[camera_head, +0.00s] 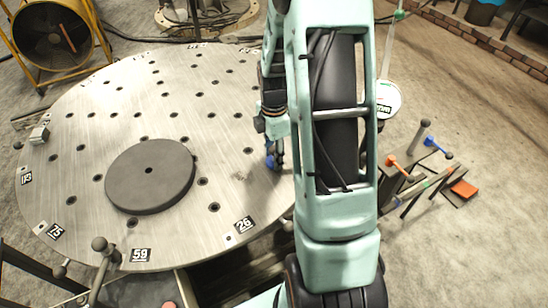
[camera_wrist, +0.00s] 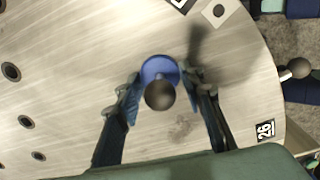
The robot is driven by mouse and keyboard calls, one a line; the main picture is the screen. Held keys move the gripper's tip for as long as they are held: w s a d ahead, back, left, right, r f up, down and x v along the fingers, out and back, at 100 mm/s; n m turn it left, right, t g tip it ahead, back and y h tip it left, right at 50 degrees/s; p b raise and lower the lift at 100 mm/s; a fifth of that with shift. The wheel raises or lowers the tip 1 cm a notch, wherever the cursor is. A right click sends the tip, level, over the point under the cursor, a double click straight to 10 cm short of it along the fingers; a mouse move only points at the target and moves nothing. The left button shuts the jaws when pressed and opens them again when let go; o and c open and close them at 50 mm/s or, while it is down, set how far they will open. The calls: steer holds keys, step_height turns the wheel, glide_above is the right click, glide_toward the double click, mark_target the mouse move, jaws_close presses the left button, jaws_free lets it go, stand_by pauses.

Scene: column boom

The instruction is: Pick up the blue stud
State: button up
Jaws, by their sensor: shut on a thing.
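The blue stud (camera_wrist: 160,70) shows in the wrist view between my gripper's two fingers, with a blue round flange and a dark round knob toward the camera. My gripper (camera_wrist: 160,92) is shut on it, one finger on each side. In the head view the stud's blue part (camera_head: 270,161) shows at my gripper's (camera_head: 275,158) fingertips, near the right edge of the round metal table (camera_head: 90,90). My arm hides part of the table's right side there. I cannot tell whether the stud touches the table.
A dark grey disc (camera_head: 150,175) lies on the table, which has many holes. A rack (camera_head: 405,180) with orange and blue handled tools stands on the floor at right. A yellow-framed fan (camera_head: 50,35) stands at upper left. A post with a knob (camera_head: 100,245) stands at the table's front edge.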

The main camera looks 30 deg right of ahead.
steer(key=shift+r, duration=0.5)
step_height(320, 180, up, 2)
steer(key=shift+r, duration=0.2)
steer(key=s+a+r+p, duration=0.1)
steer(key=s+a+r, duration=0.2)
steer(key=s+r, duration=0.6)
steer(key=s, duration=0.4)
steer(key=shift+s+r+p, duration=0.3)
steer(key=shift+s+p, duration=0.05)
steer(key=shift+p, duration=0.05)
